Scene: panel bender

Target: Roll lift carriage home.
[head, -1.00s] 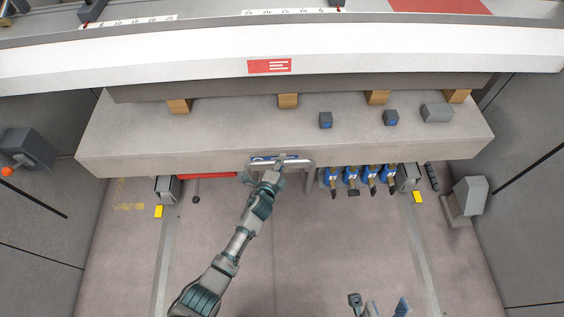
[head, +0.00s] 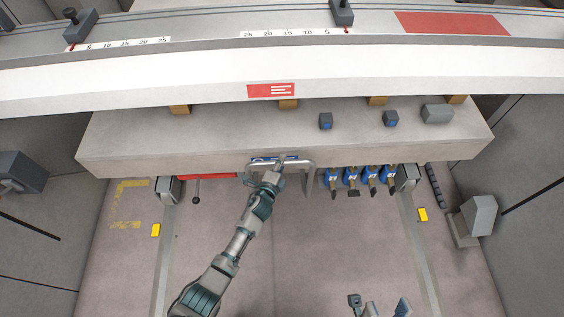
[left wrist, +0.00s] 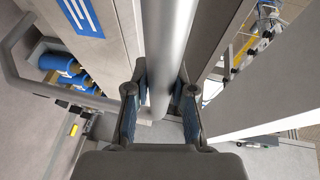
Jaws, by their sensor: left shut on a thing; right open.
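The lift carriage (head: 240,138) is a wide grey block with a flat top under the machine beam. A grey tubular push handle (head: 308,170) stands out from its near side, beside a blue label (head: 262,159). My left gripper (head: 279,163) is closed around the handle. In the left wrist view the handle's round bar (left wrist: 168,45) runs between the fingers of my left gripper (left wrist: 160,92). My right gripper (head: 378,304) is open and empty at the bottom edge, away from the carriage, and only partly in view.
The white machine beam (head: 160,78) crosses above the carriage's far side. Blue valves (head: 352,177) hang right of the handle. Floor rails (head: 162,260) run along both sides, with a yellow block (head: 155,230) by the left one. A grey pedestal (head: 477,217) stands right. The middle floor is clear.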

